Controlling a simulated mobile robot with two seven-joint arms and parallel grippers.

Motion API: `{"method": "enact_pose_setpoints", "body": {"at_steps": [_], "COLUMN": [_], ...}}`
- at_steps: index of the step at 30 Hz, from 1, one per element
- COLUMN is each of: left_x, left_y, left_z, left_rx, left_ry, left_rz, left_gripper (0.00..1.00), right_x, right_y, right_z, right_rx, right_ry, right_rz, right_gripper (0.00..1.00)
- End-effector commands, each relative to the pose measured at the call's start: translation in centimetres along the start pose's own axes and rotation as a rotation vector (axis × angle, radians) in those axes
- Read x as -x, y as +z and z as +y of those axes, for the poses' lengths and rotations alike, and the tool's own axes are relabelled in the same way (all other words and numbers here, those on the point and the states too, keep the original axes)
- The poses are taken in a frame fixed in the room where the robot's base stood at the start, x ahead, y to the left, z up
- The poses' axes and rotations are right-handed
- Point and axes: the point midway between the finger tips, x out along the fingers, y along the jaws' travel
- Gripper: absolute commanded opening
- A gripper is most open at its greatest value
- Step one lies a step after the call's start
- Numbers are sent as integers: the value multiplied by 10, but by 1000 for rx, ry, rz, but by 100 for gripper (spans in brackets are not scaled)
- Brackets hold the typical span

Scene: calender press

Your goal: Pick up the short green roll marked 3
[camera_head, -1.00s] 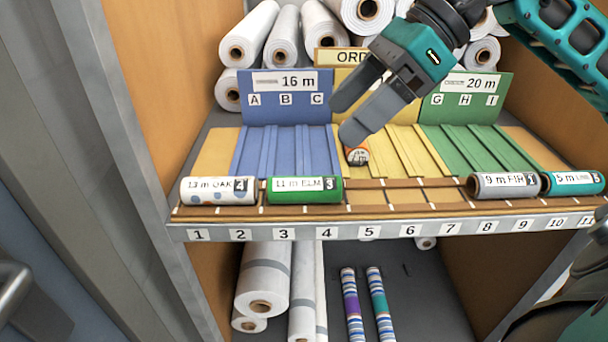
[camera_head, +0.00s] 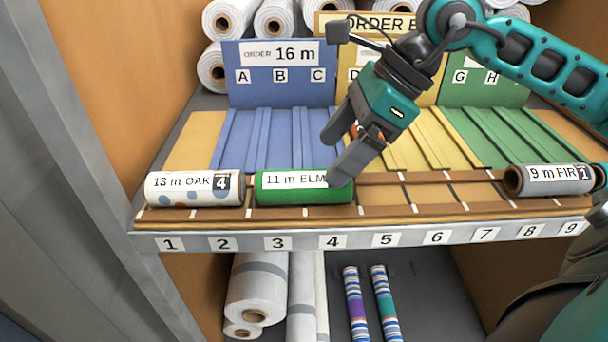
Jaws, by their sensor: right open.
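The short green roll (camera_head: 290,196), labelled 11 m ELM, lies in the front rack above numbers 3 and 4. Its mark 3 at the label's right end is now covered by a finger. My right gripper (camera_head: 336,160) is open and comes down from the upper right. One dark finger is in front of the roll's right end; the other is farther back, above the edge of the blue section. I cannot tell whether the near finger touches the roll. My left gripper is not in view.
A white spotted roll (camera_head: 194,190), 13 m OAK, lies just left of the green roll. A grey roll (camera_head: 548,180), 9 m FIR, lies at the right. The rack between green and grey is empty. Blue (camera_head: 282,75) and green panels stand behind.

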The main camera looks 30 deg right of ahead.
Motion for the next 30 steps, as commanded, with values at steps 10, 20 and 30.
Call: {"method": "enact_pose_setpoints", "body": {"at_steps": [10,20,30], "left_x": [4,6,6], "left_y": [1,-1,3], "left_z": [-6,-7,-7], "left_rx": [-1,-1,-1], "left_ry": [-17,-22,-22], "left_rz": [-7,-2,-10], "left_gripper": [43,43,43], "right_x": [-18,-57,-66], "right_y": [2,4,4], "right_z": [1,-2,-3], "right_rx": [3,2,3], "right_ry": [3,4,1], "right_rz": [-3,-3,-2], "right_gripper": [85,85,85]}}
